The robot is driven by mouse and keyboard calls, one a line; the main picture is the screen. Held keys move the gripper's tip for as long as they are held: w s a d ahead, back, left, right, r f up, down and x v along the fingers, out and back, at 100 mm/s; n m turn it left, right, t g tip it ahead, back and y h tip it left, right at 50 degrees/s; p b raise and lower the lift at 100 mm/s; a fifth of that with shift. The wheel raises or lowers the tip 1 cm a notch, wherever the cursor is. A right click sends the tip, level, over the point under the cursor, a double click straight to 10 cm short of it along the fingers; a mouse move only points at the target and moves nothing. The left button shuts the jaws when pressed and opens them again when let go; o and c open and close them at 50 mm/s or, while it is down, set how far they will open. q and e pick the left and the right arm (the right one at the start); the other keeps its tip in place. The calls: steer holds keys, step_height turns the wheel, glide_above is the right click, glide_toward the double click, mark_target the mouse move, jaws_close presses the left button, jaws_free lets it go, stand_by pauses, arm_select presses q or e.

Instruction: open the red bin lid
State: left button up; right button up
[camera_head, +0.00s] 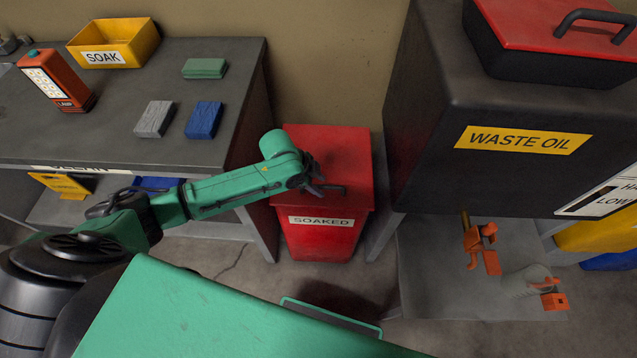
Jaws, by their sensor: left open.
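The red bin (318,238) stands on the floor between the workbench and the waste oil tank, with a "SOAKED" label on its front. Its red lid (335,147) lies closed on top. A dark handle (333,190) sits near the lid's front edge. My left arm reaches in from the left, and my left gripper (316,186) is at the lid's front left, beside or over the handle. It is open; whether a finger touches the handle cannot be told. My right gripper is not in view.
The grey workbench (110,140) on the left holds a yellow "SOAK" box (115,42), an orange can (56,80) and several folded cloths. The black waste oil tank (510,110) stands close on the right, above a low shelf with orange valves (480,247).

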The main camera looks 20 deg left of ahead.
arm_select(q)
jaws_close()
stand_by(1.4)
